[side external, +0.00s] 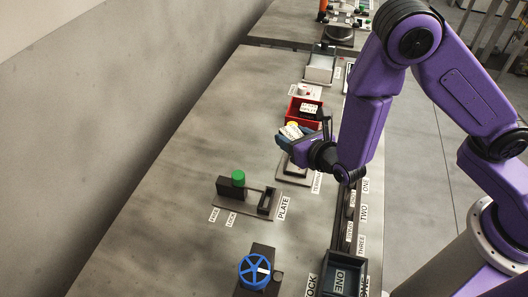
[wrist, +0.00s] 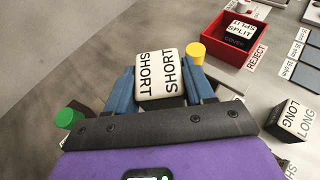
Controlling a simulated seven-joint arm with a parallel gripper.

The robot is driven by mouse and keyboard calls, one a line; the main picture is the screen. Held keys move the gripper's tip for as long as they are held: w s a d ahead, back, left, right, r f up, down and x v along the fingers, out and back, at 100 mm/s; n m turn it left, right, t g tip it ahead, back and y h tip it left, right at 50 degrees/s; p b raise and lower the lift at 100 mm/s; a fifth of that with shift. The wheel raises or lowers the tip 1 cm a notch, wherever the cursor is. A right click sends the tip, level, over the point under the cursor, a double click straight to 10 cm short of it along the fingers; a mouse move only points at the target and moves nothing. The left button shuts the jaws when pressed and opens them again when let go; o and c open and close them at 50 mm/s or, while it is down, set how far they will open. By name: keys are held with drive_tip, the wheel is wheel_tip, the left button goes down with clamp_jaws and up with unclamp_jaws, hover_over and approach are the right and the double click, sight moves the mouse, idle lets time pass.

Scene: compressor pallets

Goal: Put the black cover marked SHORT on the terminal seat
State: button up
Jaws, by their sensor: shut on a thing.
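My gripper (wrist: 163,84) has its blue fingers shut on the SHORT cover (wrist: 160,76), whose white labelled faces fill most of the view of it. In the side external view my gripper (side external: 291,140) holds the cover (side external: 292,131) raised above the table. The terminal seat, a dark base (side external: 286,177) beside a partly covered label, shows below my gripper in the side external view. My gripper and wrist hide part of this seat, and it cannot be made out in the wrist view.
A red REJECT box (wrist: 212,52) holds a SPLIT cover (wrist: 237,30). A black LONG cover (wrist: 290,120) stands at right. A yellow cylinder (wrist: 196,52) is close to my right finger. A green-topped fixture (side external: 238,177) and blue wheel (side external: 254,270) stand nearer the side camera.

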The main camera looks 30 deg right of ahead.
drive_tip(key=w+a+f, duration=0.2)
drive_tip(key=w+f, duration=0.1)
drive_tip(key=w, duration=0.2)
hover_over(262, 158)
drive_tip(key=f, duration=0.4)
drive_tip(key=shift+s+f, duration=0.2)
drive_tip(key=shift+f, duration=0.1)
drive_tip(key=shift+w+f, duration=0.15)
drive_tip(key=shift+f, duration=1.55)
drive_tip(key=shift+f, duration=0.15)
drive_tip(key=o, duration=1)
drive_tip(key=shift+o, duration=0.2)
drive_tip(key=shift+r, duration=0.2)
drive_tip(key=v, duration=1.2)
